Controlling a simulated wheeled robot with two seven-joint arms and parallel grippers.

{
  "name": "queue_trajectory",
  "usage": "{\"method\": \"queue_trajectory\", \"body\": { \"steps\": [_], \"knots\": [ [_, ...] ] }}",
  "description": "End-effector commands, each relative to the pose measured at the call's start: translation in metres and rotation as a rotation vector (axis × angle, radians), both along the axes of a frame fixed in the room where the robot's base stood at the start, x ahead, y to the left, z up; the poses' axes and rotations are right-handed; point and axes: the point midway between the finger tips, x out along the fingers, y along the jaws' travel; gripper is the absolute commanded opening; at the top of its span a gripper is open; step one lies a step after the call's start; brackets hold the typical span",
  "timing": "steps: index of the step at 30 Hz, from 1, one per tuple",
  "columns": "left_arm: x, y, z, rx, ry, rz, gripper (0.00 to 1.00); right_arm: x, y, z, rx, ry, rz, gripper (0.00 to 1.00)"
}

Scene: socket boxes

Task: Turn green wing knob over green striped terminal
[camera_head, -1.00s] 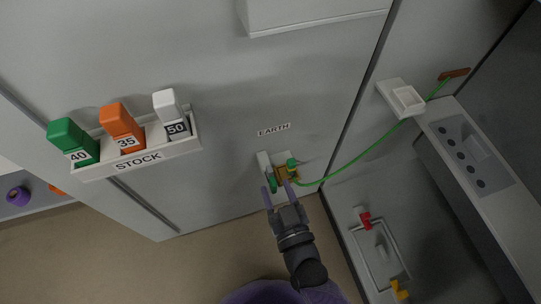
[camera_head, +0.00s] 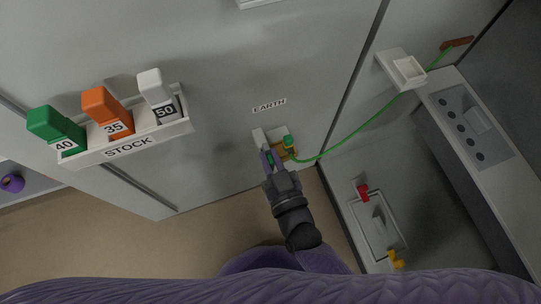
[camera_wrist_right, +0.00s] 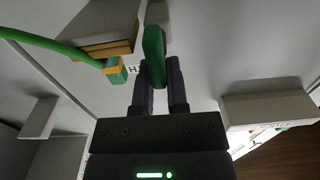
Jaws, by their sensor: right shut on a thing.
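The green wing knob (camera_wrist_right: 153,55) sits between the two fingers of my right gripper (camera_wrist_right: 159,82) in the right wrist view, and the fingers are shut on it. In the head view the right gripper (camera_head: 270,158) reaches up to the small terminal block under the EARTH label and hides most of the knob. The green and yellow striped terminal (camera_head: 289,147) is just right of the fingers, with the green cable running from it. It also shows in the right wrist view (camera_wrist_right: 114,71). My left gripper is not in view.
The EARTH label (camera_head: 269,105) is on the grey panel above. A STOCK rack (camera_head: 130,147) with green, orange and white-topped pieces hangs at left. The green cable (camera_head: 360,128) runs right past a white box (camera_head: 408,72). A recess with red (camera_head: 363,192) and yellow (camera_head: 396,259) knobs lies lower right.

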Motion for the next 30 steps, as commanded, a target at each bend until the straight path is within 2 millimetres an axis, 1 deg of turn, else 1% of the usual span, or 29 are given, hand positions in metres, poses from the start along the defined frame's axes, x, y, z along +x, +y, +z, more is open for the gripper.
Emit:
{"method": "queue_trajectory", "body": {
  "steps": [5, 16, 24, 30],
  "knots": [
    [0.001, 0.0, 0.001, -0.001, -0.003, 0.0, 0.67, 0.0, -0.001, 0.0, 0.068, 0.024, 0.002, 0.0],
    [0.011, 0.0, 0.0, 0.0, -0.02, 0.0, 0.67, 0.003, -0.007, -0.001, 0.326, 0.112, 0.001, 0.0],
    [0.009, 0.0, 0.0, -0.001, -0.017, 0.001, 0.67, 0.003, -0.009, -0.003, 0.478, 0.167, 0.001, 0.0],
    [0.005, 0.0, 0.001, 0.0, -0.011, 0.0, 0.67, 0.004, -0.01, -0.004, 0.542, 0.189, 0.0, 0.0]
  ]
}}
